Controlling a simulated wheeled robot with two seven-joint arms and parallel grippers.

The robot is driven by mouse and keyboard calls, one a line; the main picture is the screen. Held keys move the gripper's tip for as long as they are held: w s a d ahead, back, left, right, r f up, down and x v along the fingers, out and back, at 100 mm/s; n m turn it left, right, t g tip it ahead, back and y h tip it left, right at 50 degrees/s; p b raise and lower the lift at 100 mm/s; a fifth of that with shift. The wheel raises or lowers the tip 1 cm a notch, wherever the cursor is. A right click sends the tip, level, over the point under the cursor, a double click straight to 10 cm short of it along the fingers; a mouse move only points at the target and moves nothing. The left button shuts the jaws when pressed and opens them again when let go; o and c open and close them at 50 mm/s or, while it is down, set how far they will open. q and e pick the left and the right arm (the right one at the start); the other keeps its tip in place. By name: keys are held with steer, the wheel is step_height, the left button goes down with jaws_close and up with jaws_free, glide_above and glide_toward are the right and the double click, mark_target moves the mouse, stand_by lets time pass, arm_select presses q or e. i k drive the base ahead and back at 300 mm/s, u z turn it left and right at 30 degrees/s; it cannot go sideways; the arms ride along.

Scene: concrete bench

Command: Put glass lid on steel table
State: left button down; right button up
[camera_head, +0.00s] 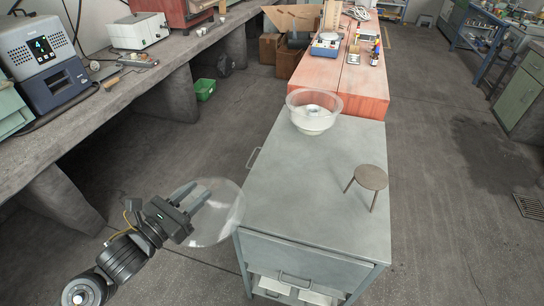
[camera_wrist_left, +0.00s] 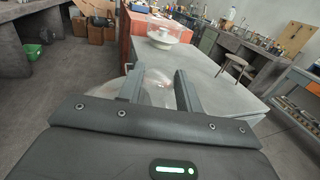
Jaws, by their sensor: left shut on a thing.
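My left gripper (camera_head: 185,198) is shut on the glass lid (camera_head: 222,218), a clear round disc. It holds the lid just off the left edge of the steel table (camera_head: 280,205), over the floor in the head view. In the left wrist view the lid (camera_wrist_left: 155,88) shows between and beyond the fingers of the left gripper (camera_wrist_left: 158,88), partly hidden by them. The grey table top stands to the right of the lid. I cannot tell the exact gap between lid and table edge. My right gripper is not in view.
A clear bowl with a white base (camera_head: 313,112) stands at the table's far end. A small three-legged stool (camera_head: 371,178) stands at its right side. The middle and near part of the table top are clear. A red bench (camera_head: 340,85) adjoins the far end.

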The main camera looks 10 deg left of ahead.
mark_target(286, 192)
steer(key=u, duration=1.35)
steer(key=k, duration=0.85)
steer(key=z, duration=1.45)
steer(key=i, duration=1)
